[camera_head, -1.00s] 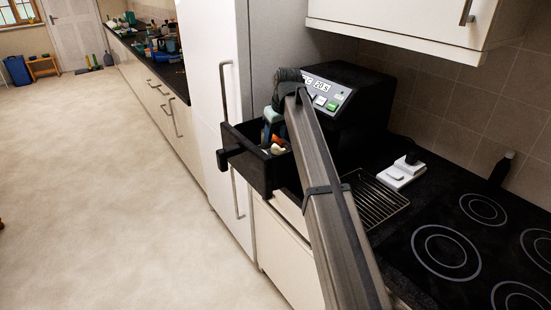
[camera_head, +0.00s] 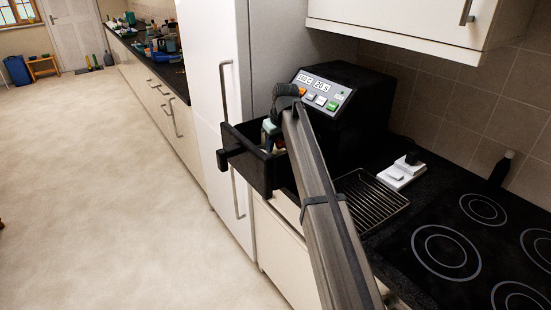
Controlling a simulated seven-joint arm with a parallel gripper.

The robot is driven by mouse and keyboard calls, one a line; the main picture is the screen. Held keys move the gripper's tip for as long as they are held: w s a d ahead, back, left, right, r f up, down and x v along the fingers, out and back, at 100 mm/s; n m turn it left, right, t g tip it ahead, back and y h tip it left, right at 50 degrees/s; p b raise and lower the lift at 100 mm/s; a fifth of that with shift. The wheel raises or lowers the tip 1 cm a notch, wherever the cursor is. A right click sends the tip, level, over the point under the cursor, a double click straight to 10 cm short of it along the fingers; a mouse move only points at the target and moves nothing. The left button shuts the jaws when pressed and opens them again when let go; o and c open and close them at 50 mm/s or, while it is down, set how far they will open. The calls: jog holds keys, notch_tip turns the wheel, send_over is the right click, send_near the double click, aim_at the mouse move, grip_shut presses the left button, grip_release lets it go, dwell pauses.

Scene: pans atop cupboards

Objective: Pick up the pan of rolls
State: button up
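My gripper (camera_head: 270,140) is over the left part of the pan's opening, pointing down. Its fingertips are hidden or too small to make out, so I cannot tell whether it is open or touches anything.
A wire rack (camera_head: 370,200) and a small white device (camera_head: 402,172) lie right of my arm. A black hob (camera_head: 450,250) fills the near right. A white fridge (camera_head: 215,110) stands behind the pan. The floor (camera_head: 110,190) at left is clear.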

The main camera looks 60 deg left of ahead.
grip_shut()
dwell(0.9)
